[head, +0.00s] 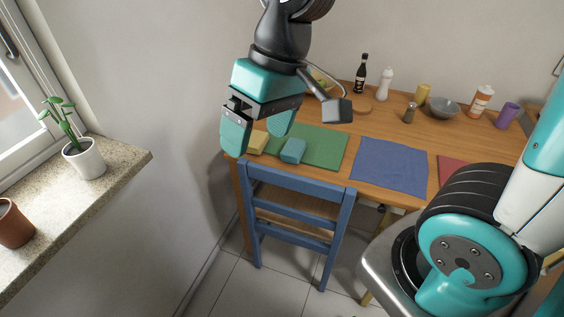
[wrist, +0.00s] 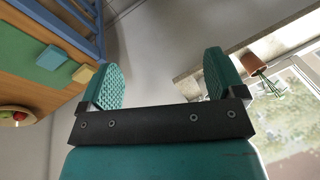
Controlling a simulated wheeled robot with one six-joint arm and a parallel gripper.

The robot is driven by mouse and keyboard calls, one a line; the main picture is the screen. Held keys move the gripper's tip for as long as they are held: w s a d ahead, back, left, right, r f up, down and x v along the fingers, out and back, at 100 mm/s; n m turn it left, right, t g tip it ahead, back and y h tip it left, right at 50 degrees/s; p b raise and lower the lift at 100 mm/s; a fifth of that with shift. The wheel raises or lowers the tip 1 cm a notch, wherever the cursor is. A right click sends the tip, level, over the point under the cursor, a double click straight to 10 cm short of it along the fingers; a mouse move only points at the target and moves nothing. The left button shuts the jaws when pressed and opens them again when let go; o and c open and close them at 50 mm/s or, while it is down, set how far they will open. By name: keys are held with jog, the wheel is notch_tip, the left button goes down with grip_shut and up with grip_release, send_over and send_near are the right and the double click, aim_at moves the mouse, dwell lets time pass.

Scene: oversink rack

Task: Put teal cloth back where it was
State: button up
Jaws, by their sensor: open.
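The teal cloth (head: 293,150) looks like a small folded block. It lies on the front left part of the green mat (head: 325,148) on the wooden table, just right of a yellow block (head: 258,142). In the wrist view the teal cloth (wrist: 52,57) is at the left, outside the jaws, next to the yellow block (wrist: 85,73). My gripper (head: 256,142) is open and empty, its fingers pointing down. In the head view it overlaps the table's left end. In the wrist view the space between its fingertips (wrist: 160,65) shows only wall.
A blue chair (head: 295,190) stands at the table's front. A blue mat (head: 390,167) and a red mat (head: 453,168) lie to the right. Bottles, a grey bowl (head: 444,107) and cups line the back. The windowsill (head: 110,172) with potted plants is left.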

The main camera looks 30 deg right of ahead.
jog(key=s+a+n, duration=0.1)
jog(key=s+n, duration=0.2)
jog(key=s, duration=0.5)
jog(key=shift+s+a+y, duration=0.15)
jog(key=shift+y, duration=0.15)
jog(key=shift+r, duration=0.15)
